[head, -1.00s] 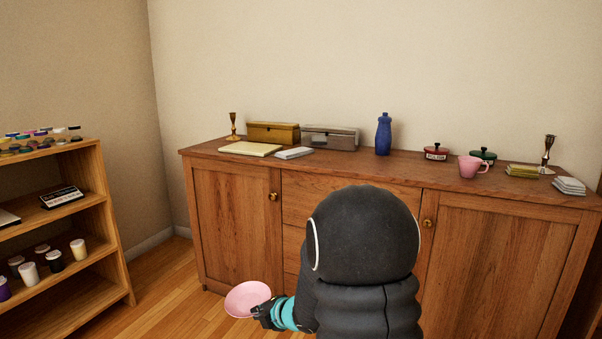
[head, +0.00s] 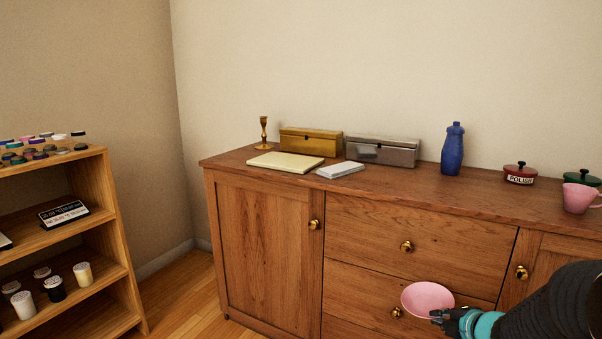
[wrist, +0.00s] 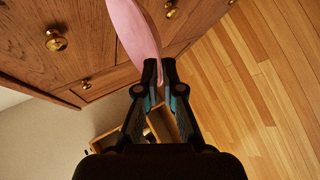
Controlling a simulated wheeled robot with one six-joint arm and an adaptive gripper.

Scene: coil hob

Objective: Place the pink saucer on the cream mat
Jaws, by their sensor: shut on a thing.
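The pink saucer (head: 427,298) is in my gripper (head: 447,318), held by its rim in front of the sideboard's drawers, below the top. In the wrist view the saucer (wrist: 137,30) stands out beyond the fingertips, and my gripper (wrist: 160,75) is shut on its edge. The cream mat (head: 286,162) lies flat on the left part of the sideboard top, with nothing on it. It is up and to the left of the saucer in the head view.
On the sideboard (head: 265,250), a candlestick (head: 263,133), a gold box (head: 310,142) and a grey box (head: 381,151) stand behind the mat. White stacked tiles (head: 340,170) lie right beside it. A blue bottle (head: 453,150) and pink cup (head: 578,198) are further right. A shelf (head: 110,230) stands left.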

